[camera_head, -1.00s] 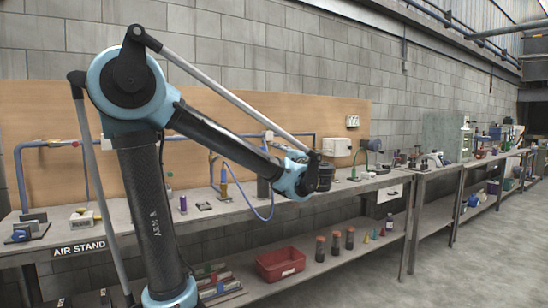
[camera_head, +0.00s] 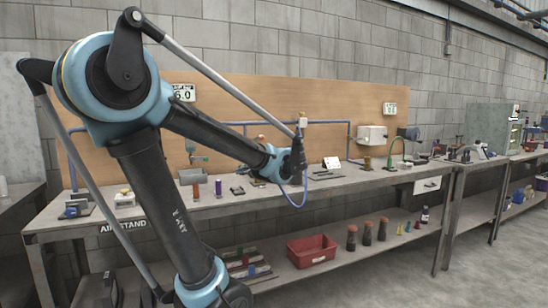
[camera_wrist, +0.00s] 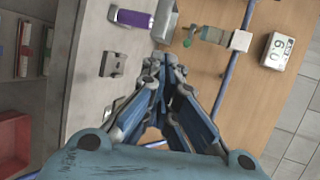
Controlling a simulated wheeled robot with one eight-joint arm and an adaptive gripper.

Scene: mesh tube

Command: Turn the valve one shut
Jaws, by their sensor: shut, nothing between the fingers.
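My gripper (camera_head: 298,155) is at the end of my arm in front of the wooden board, above the air stand bench, in the head view. In the wrist view its fingers (camera_wrist: 165,64) are drawn together and empty. A green-handled fitting (camera_head: 196,156) hangs below the blue pipe left of my gripper; the wrist view shows it too (camera_wrist: 190,41), beyond the fingertips and apart from them. No number is readable on either fitting, so I cannot tell which is valve one.
The bench (camera_head: 160,214) bears a purple cylinder (camera_head: 218,188), a grey cylinder and small blocks. A 6.0 display (camera_head: 183,93) is on the board (camera_head: 345,105). A blue hose (camera_head: 303,195) loops below my gripper. A red bin (camera_head: 311,251) stands on the lower shelf.

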